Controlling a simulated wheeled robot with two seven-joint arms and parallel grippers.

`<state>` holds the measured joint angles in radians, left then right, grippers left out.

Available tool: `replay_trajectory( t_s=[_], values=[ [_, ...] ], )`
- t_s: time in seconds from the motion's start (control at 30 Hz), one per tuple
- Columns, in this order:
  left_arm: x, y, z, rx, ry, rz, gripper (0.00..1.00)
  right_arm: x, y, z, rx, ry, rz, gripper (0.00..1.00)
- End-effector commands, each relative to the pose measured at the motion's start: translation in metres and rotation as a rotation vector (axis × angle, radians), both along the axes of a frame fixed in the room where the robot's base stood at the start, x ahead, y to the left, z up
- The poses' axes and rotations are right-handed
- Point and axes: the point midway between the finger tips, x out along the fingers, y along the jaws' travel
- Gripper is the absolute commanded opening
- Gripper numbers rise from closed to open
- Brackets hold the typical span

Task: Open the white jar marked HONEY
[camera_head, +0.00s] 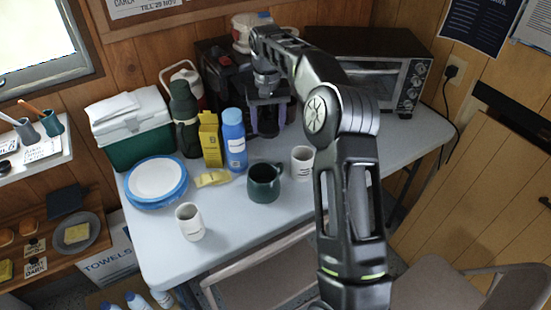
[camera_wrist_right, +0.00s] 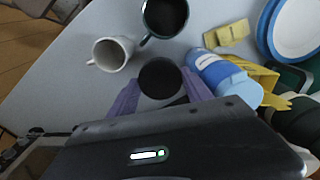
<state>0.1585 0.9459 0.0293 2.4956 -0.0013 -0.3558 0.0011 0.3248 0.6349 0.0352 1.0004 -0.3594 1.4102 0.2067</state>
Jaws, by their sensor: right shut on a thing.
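No label reading HONEY can be made out. A small white vessel (camera_head: 190,222) with unreadable dark marks stands upright at the table's front left; I cannot tell whether it is a jar or a mug. A white round container (camera_head: 242,34) is at the back, partly hidden by my right arm. My right gripper (camera_head: 267,122) points down over the back middle of the table, away from the white vessel. Its purple fingers are closed on a dark round thing (camera_wrist_right: 162,78), seen from above in the wrist view. My left gripper is not in view.
A white mug (camera_head: 302,160) and a dark green mug (camera_head: 264,183) stand in front of my right gripper. A blue bottle (camera_head: 234,140), yellow box (camera_head: 210,140) and green flask (camera_head: 184,118) stand left of it. Plates (camera_head: 157,181) lie further left. A toaster oven (camera_head: 385,85) is behind right.

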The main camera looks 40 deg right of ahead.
Motion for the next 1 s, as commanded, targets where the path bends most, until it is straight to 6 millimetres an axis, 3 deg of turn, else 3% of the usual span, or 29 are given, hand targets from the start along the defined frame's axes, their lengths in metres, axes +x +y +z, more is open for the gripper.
replay_trajectory(
  t_s=[0.03, 0.4, 0.87, 1.0],
  values=[
    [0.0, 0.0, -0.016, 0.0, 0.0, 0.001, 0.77, -0.001, 0.0, -0.02, 0.001, 0.003, 0.0, 0.09],
    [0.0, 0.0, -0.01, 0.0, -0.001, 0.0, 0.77, -0.001, 0.0, -0.102, 0.001, 0.003, 0.0, 0.09],
    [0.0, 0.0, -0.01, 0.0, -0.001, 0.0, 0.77, 0.0, 0.0, -0.113, 0.0, 0.001, 0.0, 0.09],
    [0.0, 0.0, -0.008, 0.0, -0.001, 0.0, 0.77, -0.001, 0.0, -0.129, 0.0, 0.003, 0.0, 0.09]
  ],
)
